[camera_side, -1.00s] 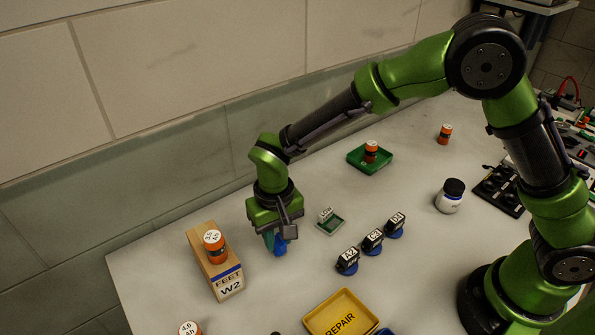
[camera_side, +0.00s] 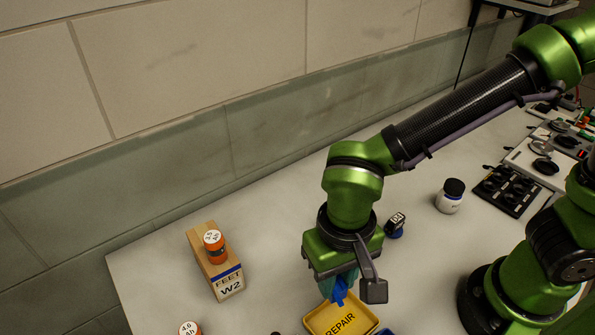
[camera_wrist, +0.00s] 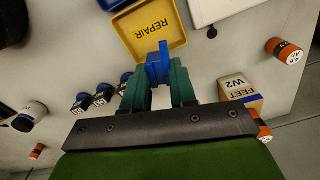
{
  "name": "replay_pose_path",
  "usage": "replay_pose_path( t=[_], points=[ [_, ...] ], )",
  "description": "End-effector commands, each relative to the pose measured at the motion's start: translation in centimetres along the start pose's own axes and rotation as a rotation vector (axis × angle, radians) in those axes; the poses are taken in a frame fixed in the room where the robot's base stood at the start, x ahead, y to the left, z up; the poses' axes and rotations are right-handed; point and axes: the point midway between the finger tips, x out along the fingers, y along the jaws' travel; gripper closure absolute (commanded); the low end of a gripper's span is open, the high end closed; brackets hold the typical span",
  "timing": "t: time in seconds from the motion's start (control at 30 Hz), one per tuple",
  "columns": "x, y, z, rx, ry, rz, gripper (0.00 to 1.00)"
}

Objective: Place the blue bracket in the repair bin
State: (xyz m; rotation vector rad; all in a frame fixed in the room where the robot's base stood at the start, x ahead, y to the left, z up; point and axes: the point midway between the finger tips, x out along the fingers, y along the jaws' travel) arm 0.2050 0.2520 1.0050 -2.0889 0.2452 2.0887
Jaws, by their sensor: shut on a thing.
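The blue bracket (camera_side: 340,290) is held between the fingers of my gripper (camera_side: 338,280), which is shut on it. In the wrist view the bracket (camera_wrist: 157,65) sits between the two teal fingers of my gripper (camera_wrist: 159,78). The yellow repair bin (camera_side: 340,318), marked REPAIR, stands at the bottom of the side view. The bracket shows in front of the bin's back edge there, held up; its exact height is hard to tell. In the wrist view the bin (camera_wrist: 150,32) lies just beyond the bracket, which overlaps its near rim.
A wooden block marked FEET W2 (camera_side: 229,284) bears an orange-banded cylinder (camera_side: 214,246), left of my gripper. Another such cylinder (camera_side: 190,328) is at the bottom edge. Small labelled blocks on blue bases (camera_wrist: 101,94) stand beside the bin.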

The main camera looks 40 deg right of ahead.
Motion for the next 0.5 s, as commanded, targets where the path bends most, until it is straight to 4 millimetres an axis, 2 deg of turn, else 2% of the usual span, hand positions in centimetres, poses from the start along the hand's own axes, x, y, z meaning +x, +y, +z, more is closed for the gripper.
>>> replay_pose_path(
  t=[0.1, 0.5],
  points=[
    [1.1, 1.4, 1.1, 0.091, -0.003, 0.014, 1.0],
    [5.7, 1.4, 1.0, 0.153, 0.0, 0.012, 1.0]
  ],
)
